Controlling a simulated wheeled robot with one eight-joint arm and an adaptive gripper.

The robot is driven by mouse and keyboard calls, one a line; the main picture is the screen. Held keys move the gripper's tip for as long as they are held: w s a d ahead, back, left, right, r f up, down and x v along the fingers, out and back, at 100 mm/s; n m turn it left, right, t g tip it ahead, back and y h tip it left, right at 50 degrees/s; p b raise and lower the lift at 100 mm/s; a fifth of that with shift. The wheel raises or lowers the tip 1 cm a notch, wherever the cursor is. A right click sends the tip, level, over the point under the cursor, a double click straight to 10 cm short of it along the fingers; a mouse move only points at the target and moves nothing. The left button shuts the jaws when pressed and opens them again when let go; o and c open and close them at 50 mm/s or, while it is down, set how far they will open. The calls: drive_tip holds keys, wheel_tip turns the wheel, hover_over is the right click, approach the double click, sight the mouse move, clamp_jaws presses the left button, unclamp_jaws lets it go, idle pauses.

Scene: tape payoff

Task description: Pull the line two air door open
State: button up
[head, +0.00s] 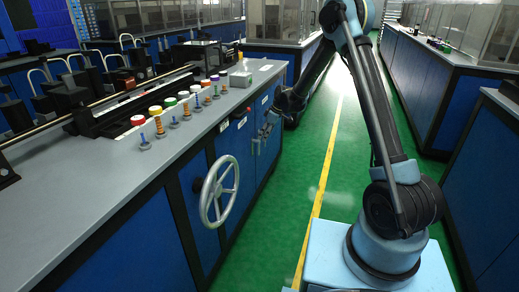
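The long bench on the left has blue door panels in its front, and one blue door (267,154) is just below and left of my gripper. Small grey handles (257,146) show on the front there. Small white labels sit above the panels, too small to read, so I cannot tell which door is line two air. The doors I can see look closed. My dark gripper (277,114) hangs at the end of my arm, close to the bench front near the handles. Whether it touches a handle, and how its fingers stand, is too small and dark to tell.
A grey handwheel (219,191) sticks out from the bench front, nearer than the handles. Several colour-capped knobs (157,118) line the grey bench top (110,165). Green floor (335,185) with a yellow line (318,205) is clear between the benches. Another blue bench (440,85) stands right.

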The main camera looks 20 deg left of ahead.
hover_over(259, 155)
drive_tip(key=f, duration=0.8)
drive_tip(key=shift+w+a+f, duration=0.25)
drive_tip(key=shift+w+f, duration=0.15)
